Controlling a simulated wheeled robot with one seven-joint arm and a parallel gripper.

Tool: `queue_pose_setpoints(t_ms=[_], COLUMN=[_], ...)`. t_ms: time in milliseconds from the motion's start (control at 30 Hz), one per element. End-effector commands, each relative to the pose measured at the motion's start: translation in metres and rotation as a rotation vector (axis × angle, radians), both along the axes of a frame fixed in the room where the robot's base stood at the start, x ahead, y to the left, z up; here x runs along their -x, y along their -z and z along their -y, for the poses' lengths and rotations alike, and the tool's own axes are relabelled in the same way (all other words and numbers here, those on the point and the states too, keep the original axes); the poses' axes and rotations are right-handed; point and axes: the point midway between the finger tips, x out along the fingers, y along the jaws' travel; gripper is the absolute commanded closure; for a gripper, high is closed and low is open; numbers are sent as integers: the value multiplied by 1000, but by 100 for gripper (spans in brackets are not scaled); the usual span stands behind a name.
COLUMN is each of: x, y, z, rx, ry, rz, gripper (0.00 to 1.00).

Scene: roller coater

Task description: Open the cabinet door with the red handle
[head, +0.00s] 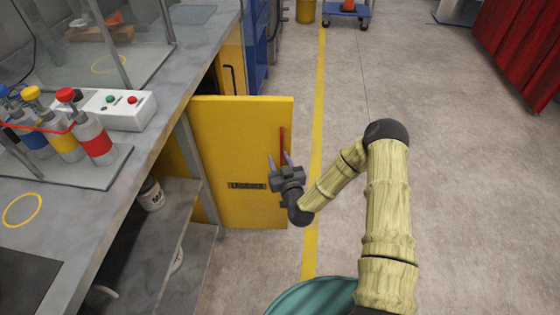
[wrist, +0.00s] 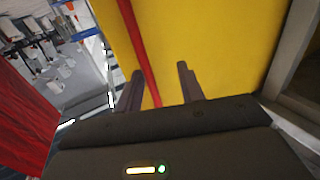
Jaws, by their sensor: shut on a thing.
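The yellow cabinet door (head: 235,150) stands swung out from under the counter, into the aisle. Its red handle (head: 282,140) is a thin upright bar near the door's free edge. My gripper (head: 279,158) is at the lower part of this handle, in front of the door. In the wrist view the red handle (wrist: 138,40) runs down between the two fingers of my gripper (wrist: 159,70), with the yellow door (wrist: 210,40) behind. The fingers are shut on the handle, though where they touch it is hard to see.
Open shelves (head: 165,215) under the grey counter (head: 160,110) hold a jar (head: 151,194). Bottles (head: 92,132) and a button box (head: 118,108) stand on the counter. A blue cart (head: 346,12) is far back. The floor (head: 450,160) to the right is clear.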

Motion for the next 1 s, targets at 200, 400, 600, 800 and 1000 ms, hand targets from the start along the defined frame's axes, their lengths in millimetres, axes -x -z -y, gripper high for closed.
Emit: queue_pose_setpoints(t_ms=[200,400,600,800,1000], x=[0,3,24,61,100], y=[-2,-1,-1,0,1], z=[-4,-4,3,14,25], rx=[-3,-1,-1,0,-1], ry=[-9,-9,-6,-3,-3], rz=[2,2,-1,-3,-4], gripper=[67,67,67,67,67])
